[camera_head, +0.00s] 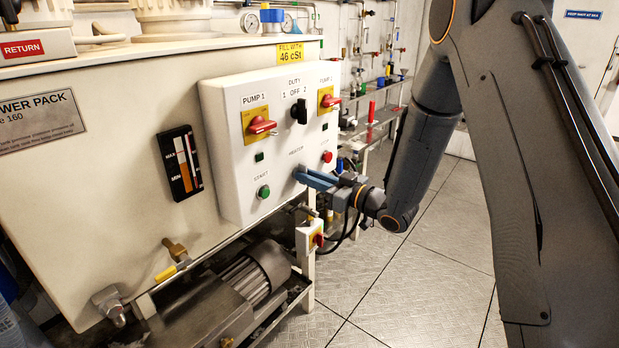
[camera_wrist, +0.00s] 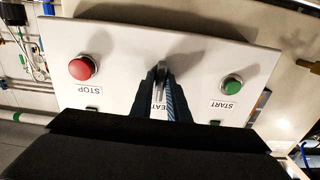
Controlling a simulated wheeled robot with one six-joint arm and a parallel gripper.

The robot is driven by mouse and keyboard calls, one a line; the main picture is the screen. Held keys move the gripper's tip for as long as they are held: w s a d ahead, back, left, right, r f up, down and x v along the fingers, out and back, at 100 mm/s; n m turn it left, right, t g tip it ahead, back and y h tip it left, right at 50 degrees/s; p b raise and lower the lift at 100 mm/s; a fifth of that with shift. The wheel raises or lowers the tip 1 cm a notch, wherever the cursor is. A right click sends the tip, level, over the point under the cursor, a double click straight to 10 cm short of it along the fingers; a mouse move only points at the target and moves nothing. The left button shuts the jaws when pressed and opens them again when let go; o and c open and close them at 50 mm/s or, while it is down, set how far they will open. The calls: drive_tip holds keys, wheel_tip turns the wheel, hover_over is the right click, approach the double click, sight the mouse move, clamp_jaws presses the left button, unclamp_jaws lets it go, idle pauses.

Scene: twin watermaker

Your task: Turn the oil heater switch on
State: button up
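The heater switch (camera_wrist: 163,70) shows in the wrist view as a small grey knob on the white control panel, between the green and red buttons. My gripper (camera_wrist: 162,85) has its two blue fingers at the knob, one on each side, with only a narrow gap between them. They appear shut on it. In the head view my gripper (camera_head: 303,174) reaches the panel (camera_head: 225,170) just below the HEATER label (camera_head: 296,151), and its fingers hide the switch. The fingers partly cover the label in the wrist view. I cannot read the switch's position.
A green start button (camera_head: 264,191) and a red stop button (camera_head: 327,156) flank the switch. Two red-handled pump switches (camera_head: 262,125) (camera_head: 330,101) and a black duty selector (camera_head: 299,111) sit above. Below are a red-yellow switch box (camera_head: 311,237) and a motor (camera_head: 255,273). Floor to the right is clear.

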drive_tip(key=shift+o, duration=1.4)
drive_tip(key=b+v, duration=0.1)
drive_tip(key=v, duration=0.6)
drive_tip(key=shift+s+d, duration=0.25)
drive_tip(key=shift+d, duration=0.1)
